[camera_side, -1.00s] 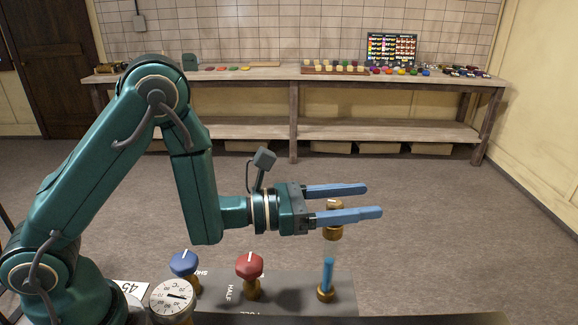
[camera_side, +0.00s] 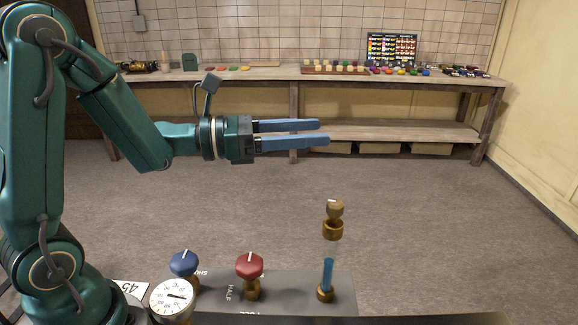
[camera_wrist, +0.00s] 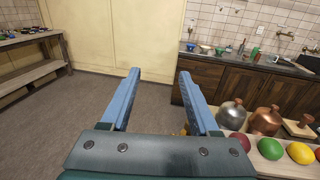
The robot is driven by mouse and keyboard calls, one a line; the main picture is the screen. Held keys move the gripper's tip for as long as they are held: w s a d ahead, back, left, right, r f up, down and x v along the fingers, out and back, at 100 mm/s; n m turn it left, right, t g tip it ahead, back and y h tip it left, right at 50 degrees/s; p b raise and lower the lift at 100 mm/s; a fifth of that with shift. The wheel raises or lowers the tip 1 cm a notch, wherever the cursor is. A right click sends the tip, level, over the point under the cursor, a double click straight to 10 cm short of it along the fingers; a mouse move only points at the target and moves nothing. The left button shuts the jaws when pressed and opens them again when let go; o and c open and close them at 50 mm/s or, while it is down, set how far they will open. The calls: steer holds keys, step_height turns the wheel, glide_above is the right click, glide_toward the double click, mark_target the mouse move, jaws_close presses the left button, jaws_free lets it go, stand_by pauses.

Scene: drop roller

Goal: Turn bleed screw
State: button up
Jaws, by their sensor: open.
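A brass screw (camera_side: 334,210) with a white mark on its top stands upright in a brass collar (camera_side: 333,230), at the centre right of the side view. It looks like the bleed screw. My gripper (camera_side: 324,132) is held level, well above and apart from it, with its two blue fingers spread and empty. In the wrist view my gripper (camera_wrist: 158,72) is also open, with nothing between the fingers. The wrist view does not clearly show the screw.
A grey panel (camera_side: 285,306) carries a blue knob (camera_side: 184,264), a red knob (camera_side: 250,265) and a blue rod (camera_side: 327,273) in a brass base. A dial thermometer (camera_side: 171,300) and a card marked 45 (camera_side: 131,288) are at its left. The space around my gripper is clear.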

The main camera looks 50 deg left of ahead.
mark_target(342, 211)
steer(key=shift+s+a+r, duration=0.15)
steer(key=shift+a+r, duration=0.6)
steer(key=shift+a, duration=0.35)
steer(key=shift+s+d+f+m+g+h, duration=0.1)
steer(key=shift+d+f+m+g+h, duration=1.15)
steer(key=shift+d+f+m+g, duration=0.7)
steer(key=shift+d+f+m+g+h, duration=1.25)
steer(key=shift+d+f+g, duration=0.5)
steer(key=shift+d+g, duration=0.55)
steer(key=shift+s+d+f+m+g+h, duration=0.1)
steer(key=shift+d+f+m+g+h, duration=1.1)
steer(key=shift+d+f+m+g, duration=0.6)
steer(key=shift+d+g, duration=0.25)
steer(key=shift+d, duration=0.1)
